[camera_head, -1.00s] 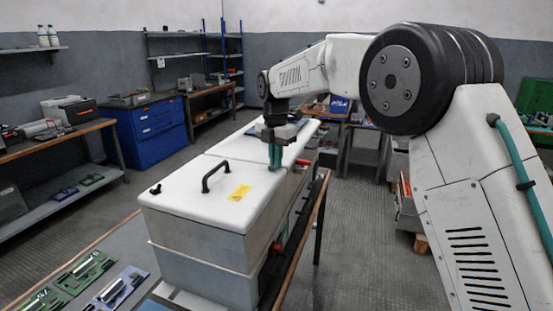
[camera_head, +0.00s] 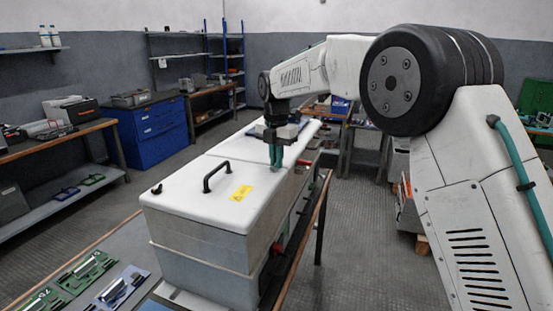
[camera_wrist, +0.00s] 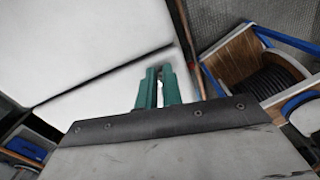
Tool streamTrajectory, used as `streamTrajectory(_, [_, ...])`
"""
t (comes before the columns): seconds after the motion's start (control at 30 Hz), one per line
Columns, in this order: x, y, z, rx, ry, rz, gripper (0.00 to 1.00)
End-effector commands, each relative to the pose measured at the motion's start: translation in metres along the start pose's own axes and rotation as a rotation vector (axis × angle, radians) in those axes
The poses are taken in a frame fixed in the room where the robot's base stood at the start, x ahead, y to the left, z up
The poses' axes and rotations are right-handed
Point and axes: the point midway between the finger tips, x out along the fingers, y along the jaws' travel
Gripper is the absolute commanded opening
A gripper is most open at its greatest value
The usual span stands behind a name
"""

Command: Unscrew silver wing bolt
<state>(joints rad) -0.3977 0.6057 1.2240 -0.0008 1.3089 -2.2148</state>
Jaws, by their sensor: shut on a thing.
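My gripper (camera_head: 275,164) points down at the right edge of the white capacitor bank's lid (camera_head: 215,170). Its teal fingers also show in the wrist view (camera_wrist: 161,92), close together over the white lid (camera_wrist: 110,75). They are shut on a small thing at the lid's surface. The fingers hide most of it, so I cannot make out the silver wing bolt's shape. A small dark bolt or knob (camera_head: 157,189) stands at the lid's near left corner.
A black handle (camera_head: 215,176) rises from the lid beside a yellow warning label (camera_head: 241,193). Green boards (camera_head: 85,272) lie on the grey table at the lower left. In the wrist view, a wooden cart with a black cable spool (camera_wrist: 268,75) stands at the right.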

Motion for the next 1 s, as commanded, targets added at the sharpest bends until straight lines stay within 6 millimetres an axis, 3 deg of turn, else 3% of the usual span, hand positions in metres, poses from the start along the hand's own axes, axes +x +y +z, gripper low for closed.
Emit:
streamTrajectory(0.83, [0.0063, 0.0009, -0.0062, -0.004, 0.016, -0.011, 0.0])
streamTrajectory(0.9, [0.0058, 0.0008, -0.0057, -0.003, 0.014, -0.01, 0.27])
streamTrajectory(1.0, [0.0047, -0.0001, -0.0037, -0.001, 0.011, -0.008, 0.3])
